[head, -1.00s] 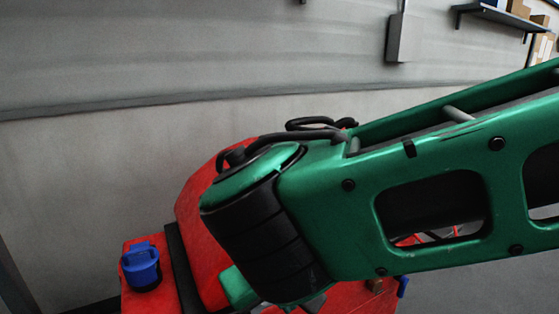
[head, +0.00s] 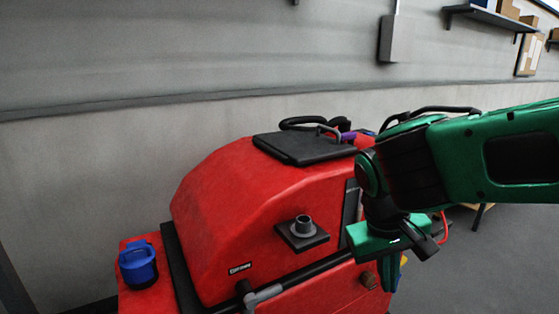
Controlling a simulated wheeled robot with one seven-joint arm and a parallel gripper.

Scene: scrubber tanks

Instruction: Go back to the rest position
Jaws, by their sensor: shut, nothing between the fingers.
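My gripper (head: 426,247) is at the end of my green and black arm, at the right side of the red scrubber. It is small and partly hidden by my own wrist; it is shut, with nothing seen in it. The red scrubber (head: 240,210) fills the lower middle of the head view. It has a black lid (head: 305,146) on top, lying flat, and a grey round port (head: 302,227) on a dark square plate on its sloping face. A blue cap (head: 138,264) sits at its left end. My arm hides part of its right end.
A grey wall (head: 90,170) stands behind the scrubber, with a grey box (head: 396,38) fixed high on it. A shelf (head: 490,18) with boxes is at the upper right. Open grey floor (head: 490,270) shows at the lower right.

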